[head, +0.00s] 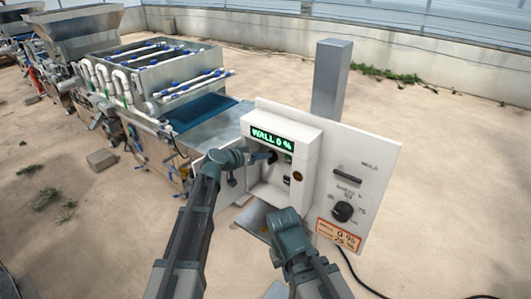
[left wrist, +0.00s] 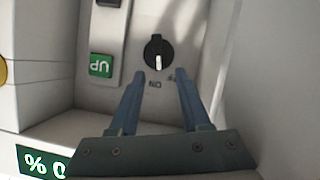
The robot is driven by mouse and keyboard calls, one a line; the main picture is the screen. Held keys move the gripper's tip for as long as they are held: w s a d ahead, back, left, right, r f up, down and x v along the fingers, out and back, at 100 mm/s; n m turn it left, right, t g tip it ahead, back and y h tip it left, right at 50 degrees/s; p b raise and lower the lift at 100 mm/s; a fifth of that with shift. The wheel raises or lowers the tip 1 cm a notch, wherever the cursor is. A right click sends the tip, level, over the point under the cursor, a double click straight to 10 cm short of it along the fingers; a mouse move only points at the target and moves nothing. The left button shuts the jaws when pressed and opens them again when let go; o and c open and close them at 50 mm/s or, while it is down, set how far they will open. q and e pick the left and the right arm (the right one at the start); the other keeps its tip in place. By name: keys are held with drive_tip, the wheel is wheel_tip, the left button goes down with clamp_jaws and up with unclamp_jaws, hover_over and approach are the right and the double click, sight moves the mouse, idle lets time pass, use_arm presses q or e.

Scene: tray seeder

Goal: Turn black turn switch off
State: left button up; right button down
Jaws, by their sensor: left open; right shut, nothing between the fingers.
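The black turn switch (left wrist: 158,52) is a round knob on a pale panel. Its white pointer line points towards the printed ON label, upside down in the left wrist view. In the head view a dark knob (head: 272,157) shows inside the white control box's recess. My left gripper (left wrist: 160,74) is open, its two fingers pointing at the switch. The fingertips appear just short of it, one towards each side; contact is not clear. In the head view my left gripper (head: 258,157) reaches into the recess. My right gripper (head: 284,224) is shut and empty, lower, in front of the box.
The white control box (head: 311,151) has a green WALL 0 % display (head: 271,138). A green UP button (left wrist: 101,65) sits beside the switch. The right panel (head: 376,160) carries another black dial (head: 342,211) and an orange label (head: 338,235). A grey post (head: 331,80) stands behind.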

use_arm(q)
drive_tip(key=p+v, duration=0.3)
drive_tip(key=v, duration=0.8)
use_arm(e)
wheel_tip(320, 180, up, 4)
drive_tip(key=shift+r, duration=0.1)
